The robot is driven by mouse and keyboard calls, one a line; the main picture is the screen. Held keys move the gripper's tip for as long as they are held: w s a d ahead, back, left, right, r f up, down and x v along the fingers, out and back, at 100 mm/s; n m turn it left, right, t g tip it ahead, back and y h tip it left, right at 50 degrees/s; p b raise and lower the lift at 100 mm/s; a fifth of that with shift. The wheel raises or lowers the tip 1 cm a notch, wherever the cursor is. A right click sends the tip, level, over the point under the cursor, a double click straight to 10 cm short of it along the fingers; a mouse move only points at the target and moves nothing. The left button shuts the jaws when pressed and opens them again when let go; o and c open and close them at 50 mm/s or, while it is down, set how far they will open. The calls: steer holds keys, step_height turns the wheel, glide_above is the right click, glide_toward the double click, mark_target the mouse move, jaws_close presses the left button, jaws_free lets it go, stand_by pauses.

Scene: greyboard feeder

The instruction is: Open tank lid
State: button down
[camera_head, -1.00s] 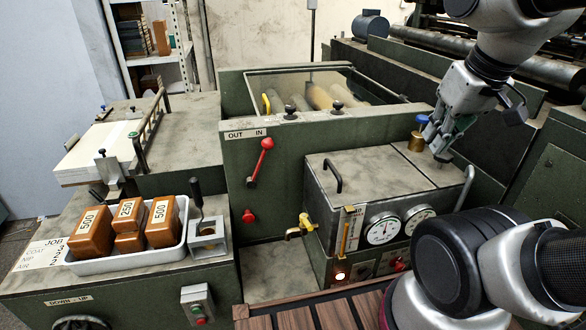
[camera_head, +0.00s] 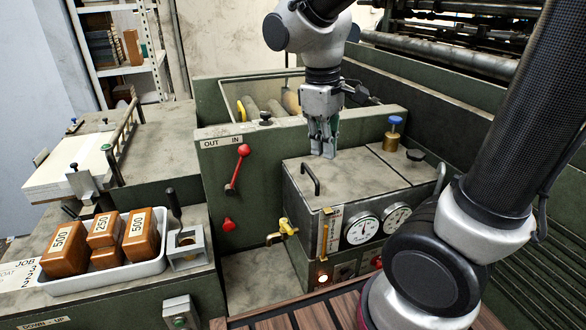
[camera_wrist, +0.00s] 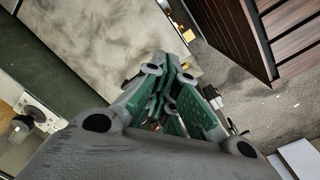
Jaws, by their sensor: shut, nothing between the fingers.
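My gripper (camera_head: 327,154) points down just above the back of the lid, behind and right of the handle. It is shut and empty, apart from the handle. In the wrist view my gripper's green-padded fingers (camera_wrist: 172,92) are together, with a pale mottled surface (camera_wrist: 95,40) behind them.
A blue-topped brass knob (camera_head: 392,134) and a black knob (camera_head: 415,156) stand on the tank's right top section. A red lever (camera_head: 238,168) is on the green panel to the left. A white tray (camera_head: 100,279) holds labelled brown blocks.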

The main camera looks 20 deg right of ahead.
mark_target(297, 178)
steer(key=w+a+f+n+h, duration=0.2)
steer(key=w+a+n+h, duration=0.1)
steer(key=w+a+n, duration=0.55)
steer(key=d+f, duration=0.1)
steer(key=f, duration=0.2)
steer(key=d+f+n, duration=0.1)
steer(key=d+f, duration=0.1)
steer(key=d+f+n, duration=0.1)
steer(key=f, duration=0.2)
steer(key=shift+w+d+f, duration=0.25)
steer(key=shift+d+f, duration=0.05)
steer(key=shift+d, duration=0.05)
steer(key=shift+r+y, duration=0.1)
steer(key=shift+y, duration=0.2)
